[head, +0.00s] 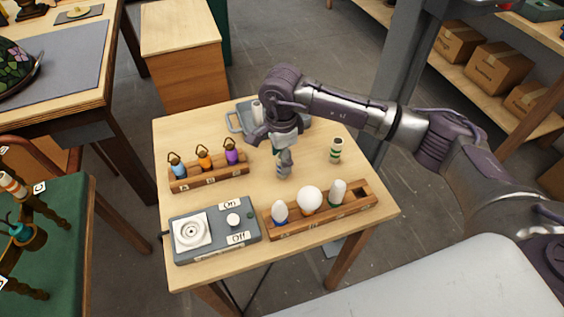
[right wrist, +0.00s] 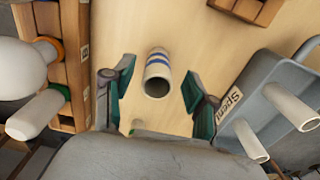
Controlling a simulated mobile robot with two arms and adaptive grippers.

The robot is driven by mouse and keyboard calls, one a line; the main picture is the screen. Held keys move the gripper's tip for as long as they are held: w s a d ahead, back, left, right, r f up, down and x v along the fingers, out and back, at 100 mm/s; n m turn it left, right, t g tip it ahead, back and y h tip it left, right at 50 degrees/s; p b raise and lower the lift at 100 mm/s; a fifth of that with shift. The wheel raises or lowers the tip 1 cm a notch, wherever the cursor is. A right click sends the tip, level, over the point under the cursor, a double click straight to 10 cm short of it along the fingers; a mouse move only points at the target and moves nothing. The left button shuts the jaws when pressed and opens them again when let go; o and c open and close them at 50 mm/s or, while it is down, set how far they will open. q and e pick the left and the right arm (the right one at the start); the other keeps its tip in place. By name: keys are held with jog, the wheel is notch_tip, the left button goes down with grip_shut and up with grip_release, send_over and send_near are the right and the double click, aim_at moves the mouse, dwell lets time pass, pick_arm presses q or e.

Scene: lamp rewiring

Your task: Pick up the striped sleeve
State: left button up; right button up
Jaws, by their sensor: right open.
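A white striped sleeve with blue bands (right wrist: 157,72) stands on the wooden table in the right wrist view, its open end facing the camera. My right gripper (right wrist: 158,98) is open, with a teal-lined finger on each side of the sleeve and gaps between. In the head view my right gripper (head: 284,172) points down over the middle of the table and hides this sleeve. Another white sleeve with dark green bands (head: 336,150) stands to the right of the gripper. My left gripper is not in view.
A bulb rack (head: 354,207) and grey switch box (head: 246,241) stand along the table's front. A rack with three coloured holders (head: 183,185) stands at left. The grey Spent tray (right wrist: 246,82), holding white tubes, is at the back, partly behind my arm.

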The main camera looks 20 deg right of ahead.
jog(key=shift+s+d+f+p, duration=0.1)
jog(key=shift+f+p, duration=0.1)
jog(key=shift+f, duration=0.45)
jog(key=shift+s+f+p, duration=0.1)
jog(key=shift+f+p, duration=0.05)
jog(key=shift+f, duration=1)
jog(key=c, duration=0.9)
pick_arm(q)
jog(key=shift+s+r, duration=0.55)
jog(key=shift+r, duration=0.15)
pick_arm(e)
jog(key=shift+o, duration=0.2)
jog(key=shift+w+r, duration=0.1)
jog(key=shift+r, duration=0.05)
